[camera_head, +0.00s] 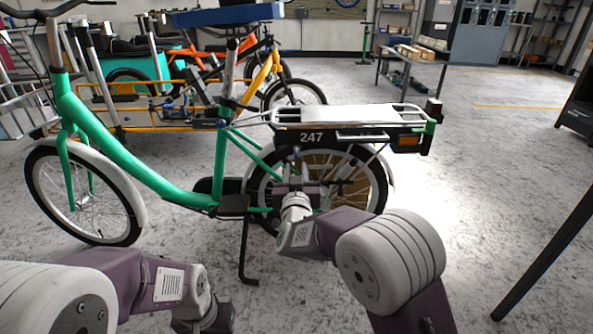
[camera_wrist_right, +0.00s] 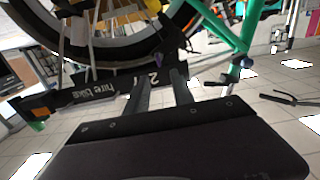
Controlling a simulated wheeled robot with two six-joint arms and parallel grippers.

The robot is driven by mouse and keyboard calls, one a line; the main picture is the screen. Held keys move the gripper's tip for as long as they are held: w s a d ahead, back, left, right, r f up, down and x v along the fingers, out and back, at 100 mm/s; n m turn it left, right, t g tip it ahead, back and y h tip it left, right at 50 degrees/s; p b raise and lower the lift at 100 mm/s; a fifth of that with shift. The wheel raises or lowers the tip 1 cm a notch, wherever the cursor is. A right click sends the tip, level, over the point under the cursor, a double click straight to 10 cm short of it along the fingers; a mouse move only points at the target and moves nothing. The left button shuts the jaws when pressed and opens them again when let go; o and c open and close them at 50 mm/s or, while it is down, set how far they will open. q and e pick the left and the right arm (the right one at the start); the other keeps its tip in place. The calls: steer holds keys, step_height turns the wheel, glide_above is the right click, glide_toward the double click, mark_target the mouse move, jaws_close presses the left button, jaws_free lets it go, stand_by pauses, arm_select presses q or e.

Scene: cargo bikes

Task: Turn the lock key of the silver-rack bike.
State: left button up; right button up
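The green bike (camera_head: 150,175) with the silver rack (camera_head: 340,117) stands side-on in front of me, its rear wheel (camera_head: 368,190) at the right. A black battery box marked 247 (camera_head: 311,137) sits under the rack. My right gripper (camera_head: 297,160) is beside the rear wheel, below the box. In the right wrist view its two fingers (camera_wrist_right: 160,92) are apart with nothing clearly between them. A small dark purple part (camera_wrist_right: 168,52) shows just beyond the fingertips by the wheel; I cannot tell whether it is the key. My left gripper (camera_head: 205,318) is low at the front, its fingertips not visible.
The kickstand (camera_head: 244,255) reaches the floor left of my right arm. An orange and yellow cargo bike (camera_head: 275,75) stands behind. A table (camera_head: 412,58) is at the back. A dark leg (camera_head: 545,255) slants at the right. The floor right of the bike is mostly clear.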

mark_target(297, 156)
steer(key=w+p, duration=0.2)
steer(key=p, duration=0.1)
steer(key=w+p, duration=0.2)
steer(key=w+r+p, duration=0.1)
steer(key=w+p, duration=0.2)
steer(key=shift+p, duration=0.35)
steer(key=shift+w+f+b, duration=0.45)
steer(key=shift+f+b, duration=0.05)
steer(key=shift+b, duration=0.3)
steer(key=shift+w+r, duration=0.1)
steer(key=shift+w, duration=0.5)
steer(key=shift+c, duration=0.3)
jaws_close()
